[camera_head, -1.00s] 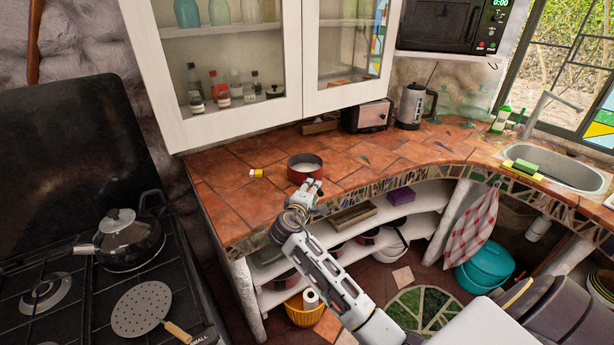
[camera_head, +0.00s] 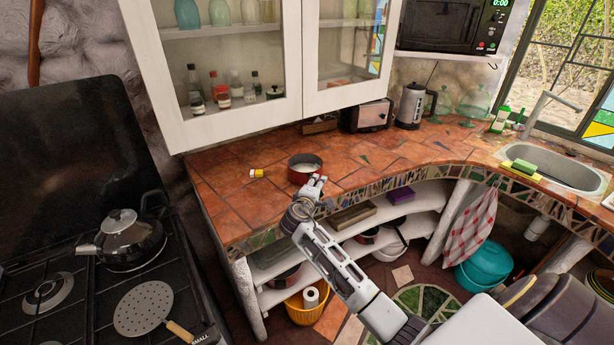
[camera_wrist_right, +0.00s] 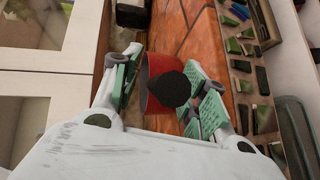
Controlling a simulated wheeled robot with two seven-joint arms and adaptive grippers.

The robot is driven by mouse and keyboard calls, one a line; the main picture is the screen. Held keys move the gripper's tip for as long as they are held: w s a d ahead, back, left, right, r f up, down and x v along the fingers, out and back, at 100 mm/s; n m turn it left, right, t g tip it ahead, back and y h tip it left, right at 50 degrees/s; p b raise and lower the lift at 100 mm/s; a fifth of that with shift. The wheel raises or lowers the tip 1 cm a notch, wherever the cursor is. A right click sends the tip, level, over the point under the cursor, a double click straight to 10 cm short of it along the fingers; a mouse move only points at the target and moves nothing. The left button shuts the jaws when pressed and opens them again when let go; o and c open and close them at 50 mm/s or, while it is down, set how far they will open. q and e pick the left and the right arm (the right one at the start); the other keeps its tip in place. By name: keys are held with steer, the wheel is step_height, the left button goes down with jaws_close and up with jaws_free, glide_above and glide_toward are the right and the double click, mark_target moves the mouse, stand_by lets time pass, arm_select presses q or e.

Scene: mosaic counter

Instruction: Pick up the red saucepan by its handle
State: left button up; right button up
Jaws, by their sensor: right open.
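The red saucepan (camera_head: 298,177) stands upright on the tiled counter near its front edge, with a pale inside. My right gripper (camera_head: 317,183) is at its front right side, close to the rim. In the right wrist view, the open fingers of my right gripper (camera_wrist_right: 164,70) stand on either side of the saucepan's dark handle (camera_wrist_right: 170,90), seen end-on, with the red body (camera_wrist_right: 153,72) behind it. I cannot tell whether a finger touches the handle. In the head view the gripper hides the handle. My left gripper is not in view.
A small yellow-labelled item (camera_head: 256,173) lies left of the saucepan. A toaster (camera_head: 366,116) and a kettle (camera_head: 410,106) stand farther back. A white wall cabinet (camera_head: 235,110) hangs above. The tiles right of the saucepan are clear.

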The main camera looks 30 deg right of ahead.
jaws_close()
stand_by(0.3)
stand_by(0.3)
steer(key=shift+r, duration=0.15)
